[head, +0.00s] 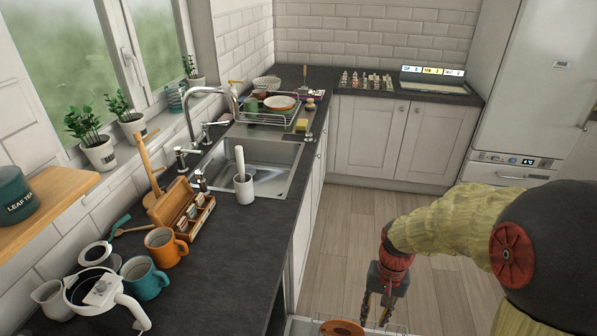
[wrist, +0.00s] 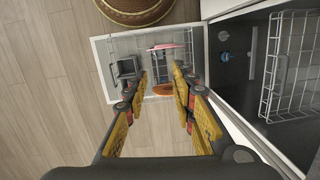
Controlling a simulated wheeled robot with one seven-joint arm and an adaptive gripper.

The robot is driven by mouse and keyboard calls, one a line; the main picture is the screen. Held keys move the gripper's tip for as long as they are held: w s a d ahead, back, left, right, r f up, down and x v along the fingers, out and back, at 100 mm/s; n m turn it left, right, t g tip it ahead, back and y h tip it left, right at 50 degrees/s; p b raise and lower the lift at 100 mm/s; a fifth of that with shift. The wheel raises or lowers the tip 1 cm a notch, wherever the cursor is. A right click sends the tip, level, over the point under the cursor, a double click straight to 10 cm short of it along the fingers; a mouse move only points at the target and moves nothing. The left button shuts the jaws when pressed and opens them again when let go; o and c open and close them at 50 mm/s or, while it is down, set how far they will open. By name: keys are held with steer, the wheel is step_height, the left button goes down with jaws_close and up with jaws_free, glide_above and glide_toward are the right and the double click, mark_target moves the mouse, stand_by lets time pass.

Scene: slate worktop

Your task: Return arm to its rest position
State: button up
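My gripper (head: 376,308) hangs at the end of my arm, fingers pointing down, at the lower right of the head view, out over the floor beside the worktop. In the wrist view my gripper (wrist: 160,78) has its two fingers well apart with nothing between them. Beyond the fingertips is a pulled-out dishwasher rack (wrist: 103,60). In it are an orange-brown round dish (wrist: 162,89), a thin pink item (wrist: 168,46) and a dark square container (wrist: 126,68). The dish (head: 342,328) also shows at the bottom edge of the head view.
A dish rack (head: 272,115) stands beyond the sink. A round woven item (wrist: 135,10) is on the floor. Open floor (head: 350,225) lies beyond my gripper.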

steer(key=s+r+n+t, duration=0.1)
steer(key=s+r+t, duration=0.1)
steer(key=s+r, duration=0.2)
steer(key=s+r+n+t, duration=0.1)
steer(key=s+r, duration=0.3)
steer(key=r, duration=0.7)
steer(key=s+r+n+t, duration=0.1)
steer(key=s+r+t, duration=0.3)
steer(key=r, duration=0.3)
steer(key=shift+s+a+r+h, duration=0.4)
steer(key=shift+s, duration=0.05)
